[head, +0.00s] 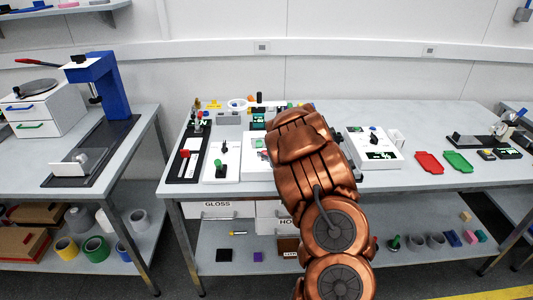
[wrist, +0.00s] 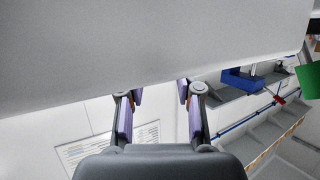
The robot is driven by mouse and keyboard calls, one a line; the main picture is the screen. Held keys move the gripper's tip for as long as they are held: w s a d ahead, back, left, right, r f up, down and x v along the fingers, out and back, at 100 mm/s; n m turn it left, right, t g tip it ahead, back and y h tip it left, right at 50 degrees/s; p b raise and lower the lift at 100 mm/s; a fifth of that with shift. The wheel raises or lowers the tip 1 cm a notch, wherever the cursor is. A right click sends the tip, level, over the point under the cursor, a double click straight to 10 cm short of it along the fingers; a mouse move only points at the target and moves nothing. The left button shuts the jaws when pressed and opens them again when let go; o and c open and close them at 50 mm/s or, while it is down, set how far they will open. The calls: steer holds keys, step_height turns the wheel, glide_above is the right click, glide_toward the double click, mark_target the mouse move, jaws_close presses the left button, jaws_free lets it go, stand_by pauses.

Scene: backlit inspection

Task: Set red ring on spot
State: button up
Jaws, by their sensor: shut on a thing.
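I cannot make out the red ring or the spot in either view. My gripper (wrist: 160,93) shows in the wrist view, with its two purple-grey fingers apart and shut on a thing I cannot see. A large plain grey surface (wrist: 120,50) fills the upper part of that view, and the fingertips end at its edge. In the head view, my copper arm covers the middle of the workbench (head: 380,190) and hides my gripper.
A red tray (head: 429,162) and a green tray (head: 458,161) lie on the right of the workbench. White stations (head: 374,147) and a black board (head: 190,150) stand on it. A blue press (head: 92,82) stands on the left table. Bare bench shows at the back right.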

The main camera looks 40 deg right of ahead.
steer(key=shift+f, duration=0.25)
steer(key=o, duration=0.8)
steer(key=shift+r, duration=0.15)
steer(key=shift+s+r, duration=0.1)
steer(key=shift+b+v, duration=1.25)
steer(key=shift+v, duration=4.65)
